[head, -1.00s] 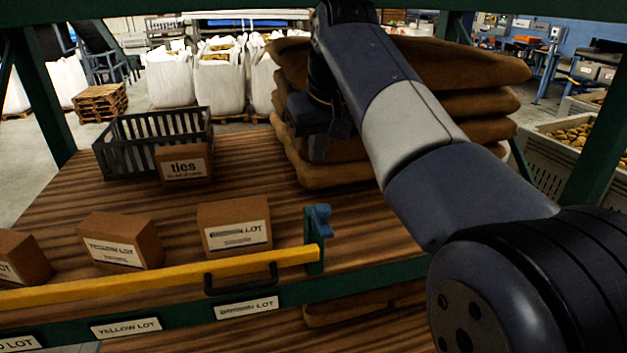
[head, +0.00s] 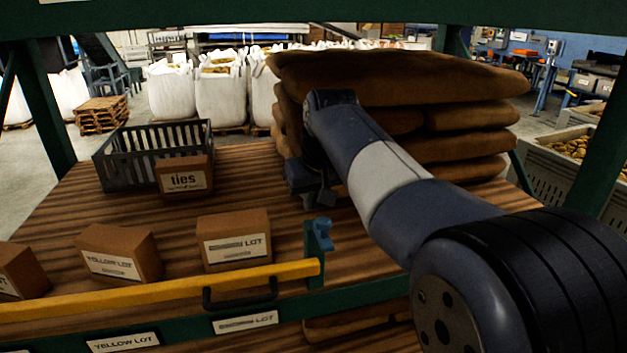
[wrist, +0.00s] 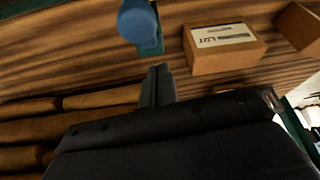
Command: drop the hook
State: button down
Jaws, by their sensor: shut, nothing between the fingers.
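The blue hook (head: 320,234) stands upright on a short green post at the right end of the yellow bar (head: 170,291), on the shelf's front edge. In the wrist view the blue hook (wrist: 137,20) shows at the top, just beyond my fingertips and apart from them. My gripper (head: 312,197) is a dark shape in the head view, behind and above the hook, over the shelf boards. In the wrist view my gripper (wrist: 158,75) has its fingers together, with nothing between them.
A stack of brown sacks (head: 400,78) stands behind my arm. A cardboard lot box (head: 235,239) sits left of the hook, beside the yellow lot box (head: 118,254). A ties box (head: 184,178) stands before a dark crate (head: 118,160). Green frame posts bound the shelf.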

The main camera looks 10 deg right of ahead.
aim_at(314, 224)
jog(key=s, duration=0.2)
jog(key=shift+s+d+r, duration=0.2)
jog(key=shift+s+r, duration=0.05)
jog(key=shift+s, duration=0.1)
jog(key=shift+s+f, duration=0.1)
jog(key=shift+s, duration=0.3)
jog(key=shift+f, duration=0.2)
